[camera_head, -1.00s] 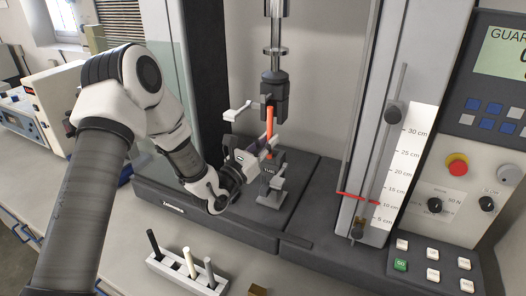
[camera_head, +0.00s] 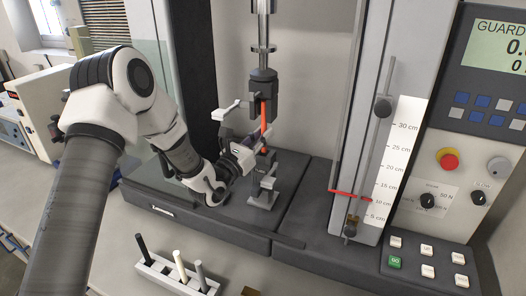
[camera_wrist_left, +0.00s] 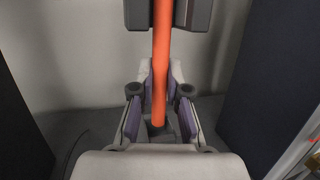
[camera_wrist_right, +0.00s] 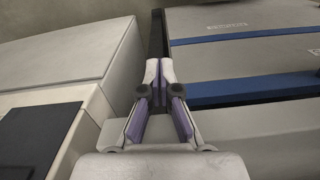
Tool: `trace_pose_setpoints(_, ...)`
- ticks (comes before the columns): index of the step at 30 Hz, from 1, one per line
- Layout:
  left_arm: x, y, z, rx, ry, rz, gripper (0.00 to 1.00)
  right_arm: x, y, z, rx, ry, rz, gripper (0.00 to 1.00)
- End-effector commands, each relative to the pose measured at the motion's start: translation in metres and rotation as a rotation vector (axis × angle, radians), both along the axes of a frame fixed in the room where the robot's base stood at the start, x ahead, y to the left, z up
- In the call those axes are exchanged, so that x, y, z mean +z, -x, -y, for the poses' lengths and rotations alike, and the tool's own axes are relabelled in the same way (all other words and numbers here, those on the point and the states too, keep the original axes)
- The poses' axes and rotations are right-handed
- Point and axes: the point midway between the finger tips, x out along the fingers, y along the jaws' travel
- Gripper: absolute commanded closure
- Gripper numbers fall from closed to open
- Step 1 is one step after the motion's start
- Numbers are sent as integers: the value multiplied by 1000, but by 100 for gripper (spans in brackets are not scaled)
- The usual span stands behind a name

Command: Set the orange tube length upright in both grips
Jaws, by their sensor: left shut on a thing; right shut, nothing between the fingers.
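The orange tube (camera_head: 264,118) stands about upright between the upper grip (camera_head: 262,88) and the lower grip (camera_head: 264,178) of the test machine. My left gripper (camera_head: 257,142) is shut on the tube's lower part, coming in from the left. In the left wrist view the tube (camera_wrist_left: 161,60) passes between the fingers (camera_wrist_left: 160,92) and up past the two dark upper jaws (camera_wrist_left: 201,12). My right gripper (camera_wrist_right: 160,75) is shut and empty, away from the machine, and shows only in the right wrist view.
A white rack (camera_head: 150,268) with black, cream and grey samples stands in front of the machine. A column with a centimetre scale (camera_head: 397,150) and a control panel (camera_head: 445,200) rise at right. In the right wrist view, pale cabinets (camera_wrist_right: 70,50) surround the gripper.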

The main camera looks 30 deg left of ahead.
Motion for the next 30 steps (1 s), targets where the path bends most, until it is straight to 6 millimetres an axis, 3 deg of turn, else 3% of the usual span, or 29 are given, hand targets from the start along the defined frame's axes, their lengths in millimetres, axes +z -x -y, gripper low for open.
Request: trace_pose_setpoints(30, -1, 1, 0, 0, 0, 0, 100, -15, 0, 0, 0, 0, 0, 100)
